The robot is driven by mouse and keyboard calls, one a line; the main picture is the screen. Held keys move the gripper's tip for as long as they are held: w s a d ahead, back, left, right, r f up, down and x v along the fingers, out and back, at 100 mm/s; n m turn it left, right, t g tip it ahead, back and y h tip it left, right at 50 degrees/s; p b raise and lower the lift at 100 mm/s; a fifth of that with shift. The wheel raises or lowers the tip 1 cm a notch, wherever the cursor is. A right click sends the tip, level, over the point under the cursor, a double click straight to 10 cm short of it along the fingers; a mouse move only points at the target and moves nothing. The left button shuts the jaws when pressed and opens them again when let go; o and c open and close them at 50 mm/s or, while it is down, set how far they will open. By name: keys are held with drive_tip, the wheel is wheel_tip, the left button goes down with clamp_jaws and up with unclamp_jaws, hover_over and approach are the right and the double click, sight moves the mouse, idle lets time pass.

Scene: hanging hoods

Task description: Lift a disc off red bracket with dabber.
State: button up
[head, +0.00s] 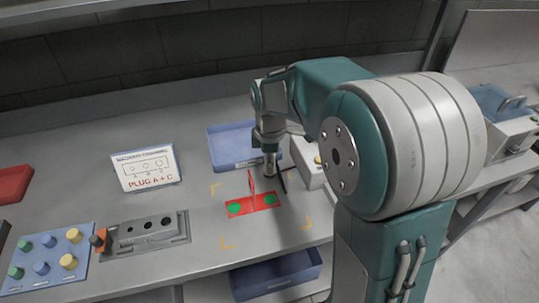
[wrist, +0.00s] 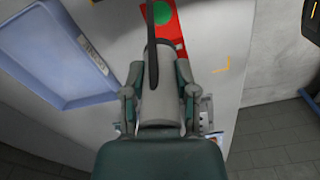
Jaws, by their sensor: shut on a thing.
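The red bracket (head: 262,208) lies flat on the grey bench inside yellow corner marks, with a thin red upright part at its middle. One green disc (head: 234,208) is at its left end and another green disc (head: 271,199) at its right end. My gripper (head: 269,150) is above and behind the bracket's right part, pointing down. In the wrist view, my gripper (wrist: 158,90) is shut on a grey cylindrical body, apparently the dabber (wrist: 160,105). A dark thin rod (wrist: 151,40) crosses in front of a green disc (wrist: 162,13) and the red bracket (wrist: 176,32). Contact with a disc cannot be told.
A blue tray (head: 216,134) stands behind the bracket; a pale box (head: 309,175) stands right. A sign (head: 146,168), a grey block with holes (head: 147,232) and a blue peg board (head: 45,283) are left. A blue bin (head: 275,276) sits below the bench's front edge.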

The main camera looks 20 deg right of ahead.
drive_tip(key=shift+d+f, duration=0.2)
drive_tip(key=shift+f, duration=5.05)
drive_tip(key=shift+f, duration=0.25)
drive_tip(key=shift+r, duration=0.1)
drive_tip(key=shift+r, duration=3.45)
